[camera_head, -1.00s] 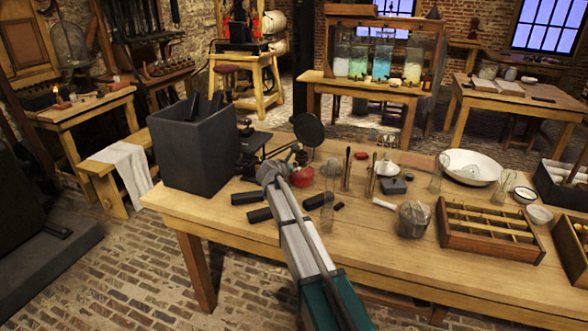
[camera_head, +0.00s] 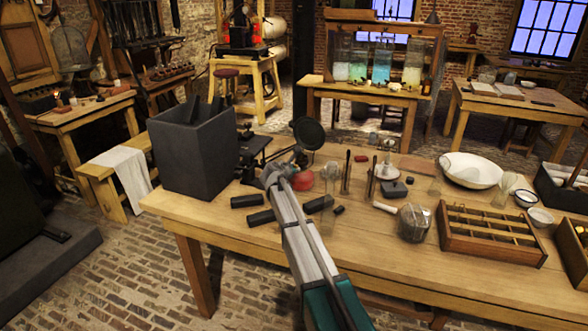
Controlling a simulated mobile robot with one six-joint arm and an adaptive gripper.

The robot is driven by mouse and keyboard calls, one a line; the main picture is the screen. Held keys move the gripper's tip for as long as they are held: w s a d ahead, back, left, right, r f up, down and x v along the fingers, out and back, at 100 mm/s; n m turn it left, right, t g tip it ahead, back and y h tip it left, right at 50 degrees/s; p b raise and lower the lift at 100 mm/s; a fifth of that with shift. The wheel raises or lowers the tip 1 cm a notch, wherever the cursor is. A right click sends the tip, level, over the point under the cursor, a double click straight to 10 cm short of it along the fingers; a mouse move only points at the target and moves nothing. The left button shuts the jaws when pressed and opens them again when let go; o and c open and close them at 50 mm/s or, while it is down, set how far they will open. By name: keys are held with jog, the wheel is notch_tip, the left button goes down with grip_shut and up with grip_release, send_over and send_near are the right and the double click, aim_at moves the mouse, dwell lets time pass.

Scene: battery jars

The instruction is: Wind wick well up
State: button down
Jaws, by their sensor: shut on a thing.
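The red body of what looks like a small lamp (camera_head: 302,181) stands on the front workbench, just right of my gripper. My gripper (camera_head: 288,163) reaches over the bench from the front, its fingers small and partly hidden by its own wrist. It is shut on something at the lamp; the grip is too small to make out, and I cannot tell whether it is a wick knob. The wick itself cannot be made out. A clear glass tube (camera_head: 327,178) stands just right of the lamp.
A tall dark grey bin (camera_head: 197,158) stands left of my gripper. Black rods (camera_head: 262,218) lie in front. A round black disc on a stand (camera_head: 308,132) rises behind. A glass jar (camera_head: 415,224) and a compartmented wooden tray (camera_head: 491,233) are on the right. Bare bench (camera_head: 375,255) lies in front.

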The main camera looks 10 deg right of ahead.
jog(key=shift+d+f+m, duration=0.1)
jog(key=shift+m, duration=0.2)
jog(key=shift+s+d+f+m+t+y+b, duration=0.1)
jog(key=shift+f+m+t+y+b, duration=0.1)
jog(key=shift+m+t+b, duration=1.4)
jog(key=shift+s+a+f+m+t+y+b, duration=0.15)
jog(key=shift+m+t+b, duration=0.5)
jog(key=shift+m+b, duration=1.85)
jog(key=shift+w+d+f+m+t+y+b, duration=0.15)
jog(key=shift+m+t+b, duration=0.95)
jog(key=shift+m, duration=1.9)
jog(key=shift+s+m, duration=0.1)
jog(key=shift+m, duration=0.2)
jog(key=shift+c, duration=2.4)
grip_release()
jog(key=shift+r+n+p, duration=0.15)
jog(key=shift+n+p, duration=0.25)
jog(key=shift+n, duration=0.2)
